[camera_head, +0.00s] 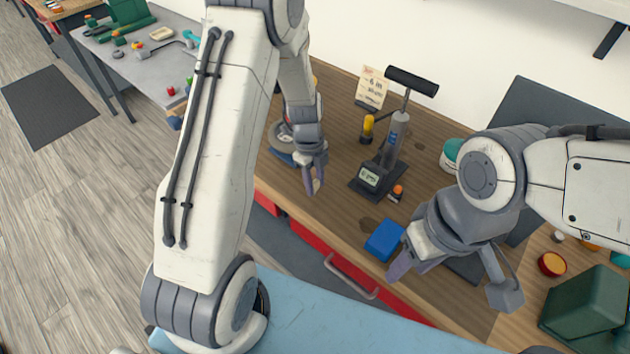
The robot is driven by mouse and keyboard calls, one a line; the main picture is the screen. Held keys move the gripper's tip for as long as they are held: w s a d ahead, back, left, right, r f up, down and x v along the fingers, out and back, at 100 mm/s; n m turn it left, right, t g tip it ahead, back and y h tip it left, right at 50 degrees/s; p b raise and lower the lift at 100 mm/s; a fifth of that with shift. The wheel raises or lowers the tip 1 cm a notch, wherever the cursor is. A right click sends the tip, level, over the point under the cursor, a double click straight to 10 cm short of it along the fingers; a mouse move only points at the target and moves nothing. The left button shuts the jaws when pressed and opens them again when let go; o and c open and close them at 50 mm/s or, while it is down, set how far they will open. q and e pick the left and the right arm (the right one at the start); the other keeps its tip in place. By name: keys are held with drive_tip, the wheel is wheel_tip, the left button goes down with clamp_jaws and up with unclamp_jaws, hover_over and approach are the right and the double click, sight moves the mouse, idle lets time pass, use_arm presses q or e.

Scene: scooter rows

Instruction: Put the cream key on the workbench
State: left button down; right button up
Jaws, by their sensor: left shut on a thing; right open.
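My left gripper (316,178) is shut on a small cream piece, the cream key (317,186), over the front edge of the wooden workbench (345,215). Only a small part of the key shows between the fingers. I cannot tell whether it touches the bench top. My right gripper (452,282) is open and empty over the right front part of the workbench, its fingers wide apart.
A floor pump (394,140) with a gauge stands mid-bench, near a yellow-topped bottle (367,128) and a small sign (371,88). A blue box (384,240) lies near my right gripper. A green bin (590,308) is at right. A grey table (145,62) stands back left.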

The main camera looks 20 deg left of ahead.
use_arm(q)
drive_tip(key=shift+f, duration=0.45)
drive_tip(key=shift+f, duration=0.1)
drive_tip(key=c, duration=0.5)
unclamp_jaws()
